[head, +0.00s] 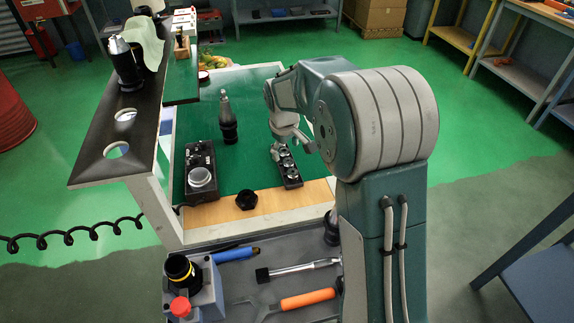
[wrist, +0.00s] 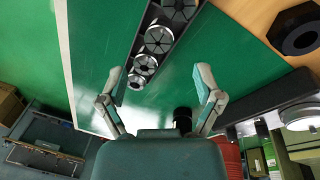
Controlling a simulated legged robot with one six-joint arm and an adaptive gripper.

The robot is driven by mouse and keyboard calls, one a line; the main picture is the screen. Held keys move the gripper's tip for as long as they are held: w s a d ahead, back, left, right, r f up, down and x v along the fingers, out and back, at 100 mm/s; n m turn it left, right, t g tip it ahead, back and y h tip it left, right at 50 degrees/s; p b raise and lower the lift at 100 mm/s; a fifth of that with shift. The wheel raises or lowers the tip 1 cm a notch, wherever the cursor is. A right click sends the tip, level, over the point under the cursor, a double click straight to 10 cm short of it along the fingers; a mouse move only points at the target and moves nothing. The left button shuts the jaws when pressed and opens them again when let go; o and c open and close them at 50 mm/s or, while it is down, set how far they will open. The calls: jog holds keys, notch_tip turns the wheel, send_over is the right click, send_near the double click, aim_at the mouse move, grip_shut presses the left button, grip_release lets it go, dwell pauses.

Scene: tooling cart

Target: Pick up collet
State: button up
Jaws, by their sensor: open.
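Several silver slotted collets (wrist: 158,38) sit in a row in a dark narrow rack (head: 293,184) on the green top of the cart. The collet at the rack's far end (wrist: 136,82) is the smallest-looking in the wrist view and lies closest to the space between my fingers. My gripper (wrist: 157,76) is open and empty, with one finger on each side of the rack's end in that view. In the head view my gripper (head: 290,143) hangs over the rack's far end and partly hides it. I cannot tell the exact height gap.
A dark tool holder (head: 228,121) stands upright left of the rack. A black box with a round pale top (head: 201,178) and a black hex nut (head: 246,199) are nearby. A raised dark shelf (head: 95,160) borders the left. Hand tools lie on the lower tray (head: 270,248).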

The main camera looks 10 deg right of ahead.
aim_at(288, 161)
jog(key=shift+d+f, duration=0.25)
jog(key=shift+f, duration=0.1)
jog(key=f, duration=0.3)
jog(key=shift+d+f, duration=0.25)
jog(key=shift+f, duration=0.15)
jog(key=shift+w+a+f, duration=0.1)
jog(key=shift+a+f, duration=0.05)
jog(key=shift+f, duration=0.3)
jog(key=shift+a, duration=0.1)
grip_shut()
